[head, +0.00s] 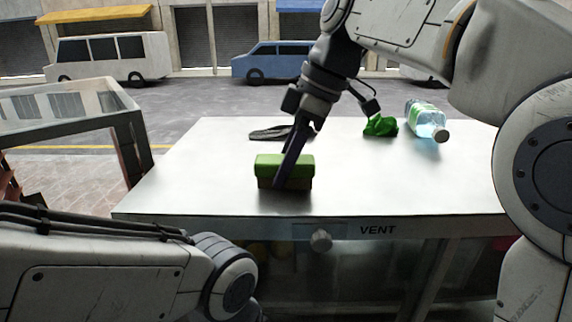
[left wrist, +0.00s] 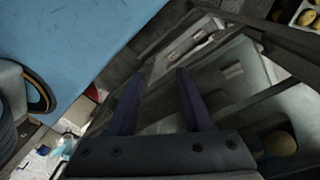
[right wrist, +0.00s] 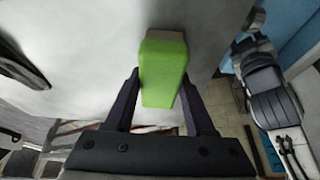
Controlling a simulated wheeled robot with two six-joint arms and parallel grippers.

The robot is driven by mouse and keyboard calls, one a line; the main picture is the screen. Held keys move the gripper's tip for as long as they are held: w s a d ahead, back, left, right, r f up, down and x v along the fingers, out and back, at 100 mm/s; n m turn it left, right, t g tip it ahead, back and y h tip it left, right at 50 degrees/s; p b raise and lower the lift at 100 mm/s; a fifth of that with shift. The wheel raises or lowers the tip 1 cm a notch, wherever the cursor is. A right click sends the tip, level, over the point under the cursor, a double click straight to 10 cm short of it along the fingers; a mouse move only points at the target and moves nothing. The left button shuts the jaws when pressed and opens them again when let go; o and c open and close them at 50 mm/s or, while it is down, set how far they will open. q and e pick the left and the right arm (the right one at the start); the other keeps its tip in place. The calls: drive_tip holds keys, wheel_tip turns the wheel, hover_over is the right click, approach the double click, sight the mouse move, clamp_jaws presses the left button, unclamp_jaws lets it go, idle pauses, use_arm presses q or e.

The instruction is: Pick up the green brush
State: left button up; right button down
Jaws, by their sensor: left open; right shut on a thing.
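The green brush (head: 284,166) is a block with a green top and a darker brown lower part. In the head view it is at the middle of the white table top, near the front edge. I cannot tell whether the brush touches the table. My left gripper (left wrist: 155,85) is open and empty in the left wrist view, its fingers apart.
A clear bottle (head: 426,120) lies at the table's back right, beside a crumpled green thing (head: 380,125). A flat dark object (head: 269,132) lies at the back. The table (head: 200,170) is clear at left. A knob (head: 320,240) and VENT label mark its front.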

wheel_tip(320, 180, up, 10)
drive_tip(key=shift+r, duration=0.1)
idle(0.4)
